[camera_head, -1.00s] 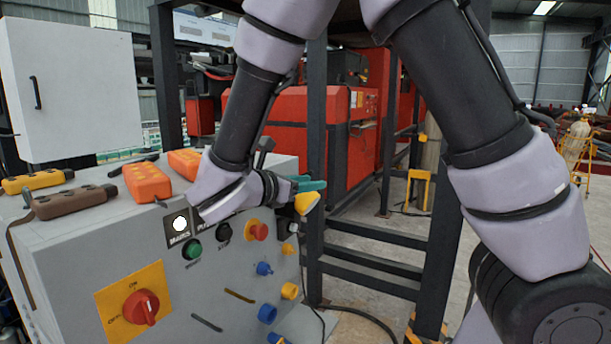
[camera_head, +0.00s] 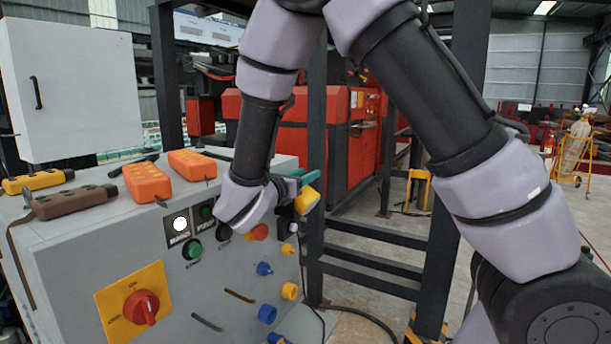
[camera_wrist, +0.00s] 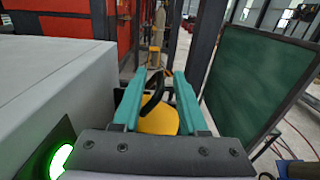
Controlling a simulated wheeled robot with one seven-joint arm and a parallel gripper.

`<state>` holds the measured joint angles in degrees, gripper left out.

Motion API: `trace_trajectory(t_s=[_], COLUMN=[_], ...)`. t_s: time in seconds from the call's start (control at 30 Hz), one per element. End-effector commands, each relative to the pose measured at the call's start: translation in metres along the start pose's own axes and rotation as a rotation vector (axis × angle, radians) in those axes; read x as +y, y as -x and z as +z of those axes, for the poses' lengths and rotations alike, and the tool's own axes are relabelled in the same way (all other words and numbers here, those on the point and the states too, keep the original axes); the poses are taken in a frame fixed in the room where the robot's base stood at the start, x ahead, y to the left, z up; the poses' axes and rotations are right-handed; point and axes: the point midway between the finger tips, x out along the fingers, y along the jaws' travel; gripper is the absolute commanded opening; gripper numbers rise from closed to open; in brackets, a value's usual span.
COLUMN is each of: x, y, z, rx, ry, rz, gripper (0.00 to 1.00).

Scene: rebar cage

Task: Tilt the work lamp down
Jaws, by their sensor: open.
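The work lamp shows as a yellow body (camera_head: 307,199) at the right end of the grey control cabinet in the head view, partly hidden by my wrist. In the wrist view the yellow lamp (camera_wrist: 159,119) lies ahead of my gripper, with a curved black handle (camera_wrist: 153,92) rising from it. My gripper (camera_wrist: 160,76) has two teal fingers, open, one on each side of the black handle. I cannot tell whether either finger touches it. In the head view my gripper (camera_head: 302,177) is mostly hidden behind my wrist.
The grey cabinet (camera_head: 100,235) carries knobs and buttons on its front and orange pendants (camera_head: 147,182) on top. Dark steel posts (camera_head: 316,150) stand just behind the lamp. A dark green panel (camera_wrist: 255,80) stands close on the right in the wrist view.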

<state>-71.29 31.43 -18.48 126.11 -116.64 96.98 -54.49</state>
Motion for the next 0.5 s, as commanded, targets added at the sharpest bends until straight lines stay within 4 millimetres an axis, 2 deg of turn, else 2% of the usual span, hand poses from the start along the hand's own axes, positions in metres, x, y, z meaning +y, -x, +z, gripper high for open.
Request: trace_trajectory(t_s=[0.3, 0.33, 0.4, 0.43, 0.5], x=[-0.0001, -0.0001, -0.0001, -0.0001, -0.0001], y=[-0.0034, -0.0034, -0.0033, -0.0033, -0.0033], z=[-0.0001, -0.0001, -0.0001, -0.0001, -0.0001], rx=[0.000, 0.000, 0.000, 0.000, 0.000], ry=[0.000, 0.000, 0.000, 0.000, 0.000], rz=[0.000, 0.000, 0.000, 0.000, 0.000], gripper=[0.42, 0.35, 0.08, 0.00, 0.00])
